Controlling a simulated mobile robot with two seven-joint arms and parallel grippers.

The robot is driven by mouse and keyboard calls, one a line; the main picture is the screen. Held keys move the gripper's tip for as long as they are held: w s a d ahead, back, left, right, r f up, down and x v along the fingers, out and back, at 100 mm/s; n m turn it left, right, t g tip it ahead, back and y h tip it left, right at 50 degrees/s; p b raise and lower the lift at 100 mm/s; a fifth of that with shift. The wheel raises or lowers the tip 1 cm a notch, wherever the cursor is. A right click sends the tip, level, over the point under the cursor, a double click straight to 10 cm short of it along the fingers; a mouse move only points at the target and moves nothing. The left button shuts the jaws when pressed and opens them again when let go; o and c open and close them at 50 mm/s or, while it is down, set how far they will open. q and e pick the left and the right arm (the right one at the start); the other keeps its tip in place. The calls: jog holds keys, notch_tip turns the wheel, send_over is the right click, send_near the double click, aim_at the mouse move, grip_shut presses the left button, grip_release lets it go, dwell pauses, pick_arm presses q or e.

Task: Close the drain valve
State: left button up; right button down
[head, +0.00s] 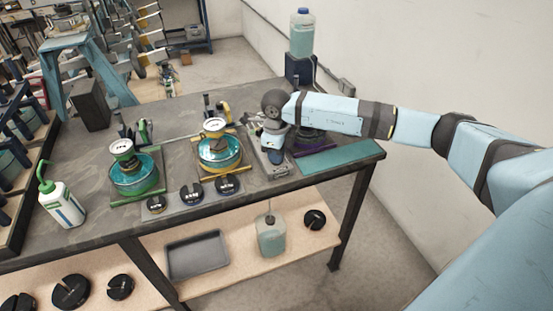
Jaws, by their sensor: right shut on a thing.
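My right arm reaches in from the right, and its gripper (273,150) points down at the metal fitting (279,171) near the front of the bench. I take this fitting to be the drain valve. The gripper is shut on a part of it. The wrist and fingers cover most of the valve, so its lever and how far it is turned are hidden. A pale jug (271,240) with a thin tube at its top stands on the shelf below. My left gripper is not in view.
A yellow-rimmed vessel (219,154) stands close left of my gripper, and a green-based one (133,178) farther left. Black slotted weights (191,194) lie in front. A clear bottle (302,35) stands behind my wrist. The teal mat (340,156) at right is bare.

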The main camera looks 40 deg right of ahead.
jog(key=n+b, duration=0.3)
jog(key=n, duration=0.2)
jog(key=shift+n+b, duration=0.75)
jog(key=shift+n, duration=0.35)
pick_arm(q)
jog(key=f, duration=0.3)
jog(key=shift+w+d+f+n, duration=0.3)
pick_arm(e)
jog(key=shift+n, duration=0.3)
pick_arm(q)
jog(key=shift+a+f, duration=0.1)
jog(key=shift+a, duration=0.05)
pick_arm(e)
jog(key=c, duration=1.2)
grip_release()
jog(key=shift+o, duration=0.2)
